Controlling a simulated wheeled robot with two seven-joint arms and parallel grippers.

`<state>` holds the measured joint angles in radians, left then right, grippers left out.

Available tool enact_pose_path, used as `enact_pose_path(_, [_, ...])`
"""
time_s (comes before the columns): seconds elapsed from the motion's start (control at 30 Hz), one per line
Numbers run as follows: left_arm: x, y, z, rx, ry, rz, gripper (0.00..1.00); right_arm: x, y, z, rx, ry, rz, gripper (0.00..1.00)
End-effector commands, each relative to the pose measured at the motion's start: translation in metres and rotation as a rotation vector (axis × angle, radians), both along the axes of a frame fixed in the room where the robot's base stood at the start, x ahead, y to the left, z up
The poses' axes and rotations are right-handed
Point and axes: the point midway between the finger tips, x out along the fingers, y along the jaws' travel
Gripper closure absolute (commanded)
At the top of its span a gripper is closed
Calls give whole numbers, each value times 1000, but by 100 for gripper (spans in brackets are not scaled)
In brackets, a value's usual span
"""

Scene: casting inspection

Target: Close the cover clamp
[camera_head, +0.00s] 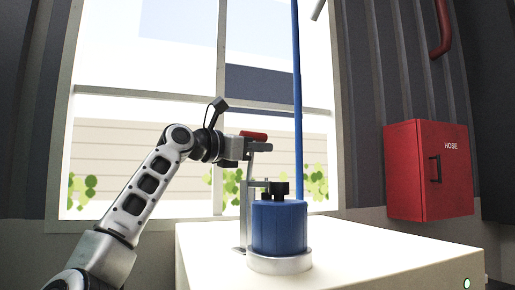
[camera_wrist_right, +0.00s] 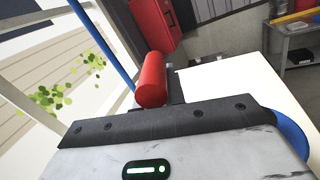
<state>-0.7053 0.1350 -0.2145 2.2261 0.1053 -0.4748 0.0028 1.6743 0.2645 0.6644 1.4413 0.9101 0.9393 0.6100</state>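The blue round pot (camera_head: 278,228) stands on a pale round base (camera_head: 280,263) on the white table, with a black knob on top. Beside it on the left is the grey metal cover clamp (camera_head: 246,205), an upright post with a short arm towards the knob. The clamp's red handle (camera_head: 254,135) lies roughly level at the top; it also shows close up in the wrist view (camera_wrist_right: 151,80). My right gripper (camera_head: 245,148) is at the handle, just below it in the head view. Its fingers are mostly hidden, so its grip is unclear. My left gripper is out of view.
The white table (camera_head: 400,250) is bare to the right of the pot. A blue vertical pole (camera_head: 297,100) stands behind it, before a window. A red hose box (camera_head: 428,170) hangs on the right wall. A grey shelf table (camera_wrist_right: 298,45) stands farther off.

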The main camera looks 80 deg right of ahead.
Motion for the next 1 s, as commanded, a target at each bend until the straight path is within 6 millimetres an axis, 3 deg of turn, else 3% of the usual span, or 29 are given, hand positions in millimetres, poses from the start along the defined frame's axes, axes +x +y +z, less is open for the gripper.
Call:
enact_pose_path(0.03, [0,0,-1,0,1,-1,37,0,1,0,-2,-1,-1,75])
enact_pose_path(0.07, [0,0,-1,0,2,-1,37,0,0,0,-1,-1,-1,67])
enact_pose_path(0.47, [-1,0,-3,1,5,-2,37,5,5,-1,1,2,1,67])
enact_pose_path(1.0, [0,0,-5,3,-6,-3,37,81,95,-7,0,2,3,67])
